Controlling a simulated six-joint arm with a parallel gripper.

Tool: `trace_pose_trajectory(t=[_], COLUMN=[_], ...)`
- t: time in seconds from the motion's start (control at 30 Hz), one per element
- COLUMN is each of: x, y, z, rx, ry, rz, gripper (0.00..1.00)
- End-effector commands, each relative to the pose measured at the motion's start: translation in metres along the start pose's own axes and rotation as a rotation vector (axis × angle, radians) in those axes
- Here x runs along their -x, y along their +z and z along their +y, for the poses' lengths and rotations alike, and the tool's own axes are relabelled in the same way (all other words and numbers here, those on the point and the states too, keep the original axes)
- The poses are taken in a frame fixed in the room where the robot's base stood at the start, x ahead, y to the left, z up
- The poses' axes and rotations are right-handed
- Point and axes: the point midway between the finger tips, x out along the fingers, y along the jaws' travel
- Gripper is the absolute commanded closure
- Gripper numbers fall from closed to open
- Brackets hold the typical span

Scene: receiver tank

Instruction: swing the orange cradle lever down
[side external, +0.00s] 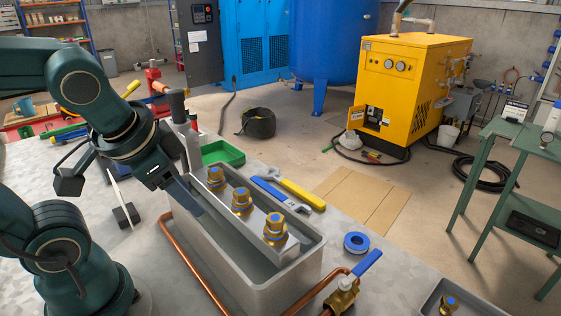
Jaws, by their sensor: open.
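An orange bar-like piece (160,87) shows behind my wrist, beside a dark grey cylindrical grip (178,104); I cannot tell for certain that it is the cradle lever. My gripper (188,198) points down and to the right at the left wall of the grey tank (300,270). One long grey finger shows clearly; the other is hard to make out. The gripper is open and I see nothing held in it. A grey bar in the tank carries brass fittings with blue parts (242,200).
A brass valve (341,297) with a blue lever (369,262) and a copper pipe (195,270) are close to the tank. A green tray (223,152), wrenches (268,184) and a blue ring (356,244) lie around it. A black-stocked square (126,215) lies left of it.

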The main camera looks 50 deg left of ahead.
Motion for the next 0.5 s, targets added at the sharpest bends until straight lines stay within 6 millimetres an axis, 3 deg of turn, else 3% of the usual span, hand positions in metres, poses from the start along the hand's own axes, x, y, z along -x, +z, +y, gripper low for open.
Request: trace_pose_trajectory(t=[0.2, 0.5], x=[0.004, 0.005], y=[0.001, 0.001], z=[0.021, 0.025], rx=[0.068, 0.083], ry=[0.085, 0.103], rz=[0.034, 0.04], gripper=[0.48, 0.48])
